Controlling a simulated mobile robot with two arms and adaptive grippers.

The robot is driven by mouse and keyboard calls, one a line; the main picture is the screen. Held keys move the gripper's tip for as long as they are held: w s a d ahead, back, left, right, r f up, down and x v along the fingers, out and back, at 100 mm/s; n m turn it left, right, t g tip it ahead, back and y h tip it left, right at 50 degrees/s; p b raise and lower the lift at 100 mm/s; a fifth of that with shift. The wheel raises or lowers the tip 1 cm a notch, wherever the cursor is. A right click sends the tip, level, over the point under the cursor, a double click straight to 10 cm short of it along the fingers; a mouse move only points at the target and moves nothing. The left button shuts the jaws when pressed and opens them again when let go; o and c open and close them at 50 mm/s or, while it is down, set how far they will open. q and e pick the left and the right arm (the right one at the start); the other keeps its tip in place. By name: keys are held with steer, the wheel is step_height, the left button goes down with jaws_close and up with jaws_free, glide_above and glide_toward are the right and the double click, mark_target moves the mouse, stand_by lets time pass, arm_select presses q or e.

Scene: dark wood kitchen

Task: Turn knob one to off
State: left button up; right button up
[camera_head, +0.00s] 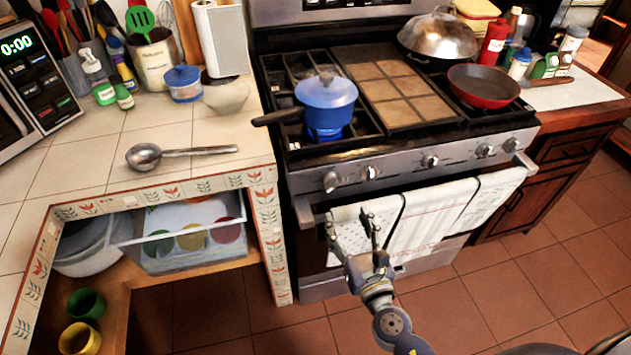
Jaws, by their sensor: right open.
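The stove's front panel carries a row of several silver knobs. The leftmost knob (331,181) and the one beside it (371,172) are at the left end. Their exact turn angle is too small to tell. A blue flame (324,134) shows under the blue pot (326,92) on the left burner. My right gripper (351,224) is open and empty, with its fingers pointing up in front of the oven door. It is below the two left knobs and apart from them. My left gripper is not in view.
Towels (422,212) hang on the oven handle behind my right gripper. The pot's dark handle (278,117) reaches left over the counter edge. A red pan (483,86) and a domed wok (437,38) sit on the right. The tiled floor (520,285) at the right is clear.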

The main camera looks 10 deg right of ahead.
mark_target(334, 185)
steer(key=w, duration=0.3)
steer(key=w+p, duration=0.1)
steer(key=w, duration=0.5)
steer(key=shift+w+r+p, duration=0.15)
steer(key=shift+r+p, duration=0.15)
steer(key=shift+r, duration=0.05)
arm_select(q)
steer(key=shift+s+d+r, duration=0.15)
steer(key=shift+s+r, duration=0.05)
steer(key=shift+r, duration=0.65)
arm_select(e)
steer(key=shift+w, duration=0.7)
steer(key=shift+c, duration=0.3)
steer(key=c, duration=1)
